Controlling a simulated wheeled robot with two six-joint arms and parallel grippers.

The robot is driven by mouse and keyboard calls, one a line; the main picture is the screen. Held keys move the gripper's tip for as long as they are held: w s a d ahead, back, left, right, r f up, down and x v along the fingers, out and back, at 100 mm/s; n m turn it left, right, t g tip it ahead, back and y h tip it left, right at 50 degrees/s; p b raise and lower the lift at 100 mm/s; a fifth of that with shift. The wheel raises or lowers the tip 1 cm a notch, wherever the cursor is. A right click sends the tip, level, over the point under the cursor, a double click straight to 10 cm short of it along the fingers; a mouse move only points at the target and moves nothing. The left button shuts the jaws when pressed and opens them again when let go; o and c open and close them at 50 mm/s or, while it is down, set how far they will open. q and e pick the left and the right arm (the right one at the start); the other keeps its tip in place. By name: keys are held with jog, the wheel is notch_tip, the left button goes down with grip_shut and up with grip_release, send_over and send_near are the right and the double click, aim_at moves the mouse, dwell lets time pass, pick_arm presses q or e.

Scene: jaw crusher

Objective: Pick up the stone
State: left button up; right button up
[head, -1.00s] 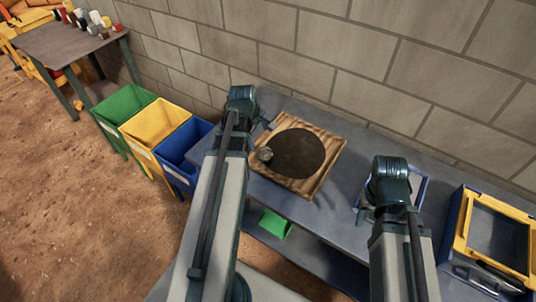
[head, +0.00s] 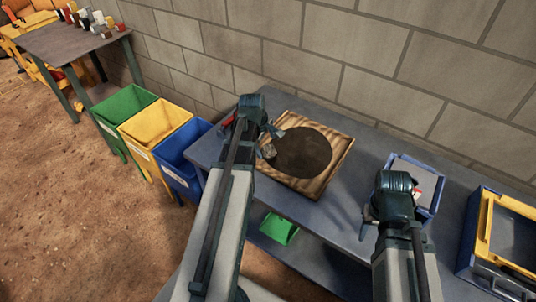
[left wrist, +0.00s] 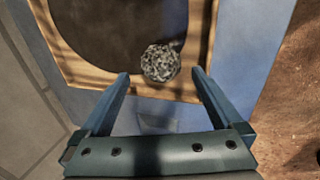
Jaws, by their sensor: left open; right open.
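The stone (head: 269,151) is a small, grey, rough lump at the left edge of the dark round patch on the wooden board (head: 336,170). In the left wrist view the speckled stone (left wrist: 160,63) lies just beyond and between the open fingertips of my left gripper (left wrist: 159,76), not touching them as far as I can see. In the head view my left gripper (head: 270,132) is open close beside the stone, partly hidden by its own wrist. My right gripper (head: 368,219) is open and empty over the table to the right, largely hidden by its wrist.
The board lies on a grey table (head: 345,215) against a block wall. Green (head: 125,110), yellow (head: 157,125) and blue (head: 186,160) bins stand left of it. A blue-rimmed tray (head: 415,172) and a yellow-and-blue box (head: 485,235) are on the right. A green item (head: 278,228) lies below.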

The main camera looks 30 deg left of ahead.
aim_at(267, 148)
pick_arm(q)
jog(key=b+x, duration=0.3)
jog(key=x, duration=0.1)
jog(key=shift+a+f+b, duration=0.1)
jog(key=shift+f+b, duration=0.25)
jog(key=shift+b, duration=0.05)
pick_arm(e)
notch_tip(267, 148, down, 4)
jog(key=shift+f, duration=0.25)
pick_arm(q)
jog(key=shift+r, duration=0.1)
pick_arm(e)
jog(key=shift+r, duration=0.1)
pick_arm(q)
grip_shut()
jog(key=shift+r, duration=0.1)
